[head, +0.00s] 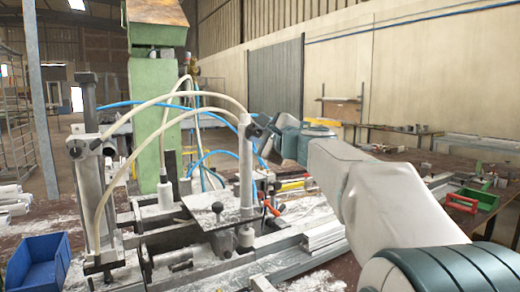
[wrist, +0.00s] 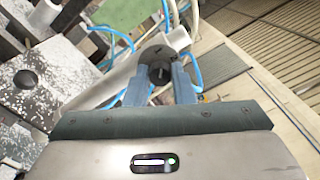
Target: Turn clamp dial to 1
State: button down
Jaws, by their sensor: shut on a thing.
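The clamp dial is a small dark round knob (wrist: 159,72) on a grey metal cylinder (wrist: 125,82) in the wrist view. My gripper (wrist: 160,80) has one blue-grey finger on each side of the knob and is shut on it. In the head view my gripper (head: 265,143) reaches in from the right to the top of an upright grey cylinder (head: 246,180). The dark knob (head: 254,130) shows there beside the fingers, partly hidden. I cannot read any number on the dial.
Pale and blue hoses (head: 165,100) arch over the clamp bench close to my gripper. A green column (head: 146,90) stands behind it. A blue bin (head: 38,262) is at the lower left, and a green and red tray (head: 474,198) is on the right.

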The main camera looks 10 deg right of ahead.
jog(key=shift+f+n+b, duration=0.1)
jog(key=shift+n+b, duration=0.8)
jog(key=shift+n, duration=0.2)
jog(key=c, duration=1.2)
grip_release()
jog(key=shift+c, duration=0.2)
jog(key=b+v, duration=0.1)
jog(key=v, duration=1.3)
jog(key=shift+b, duration=0.4)
jog(key=shift+w, duration=0.1)
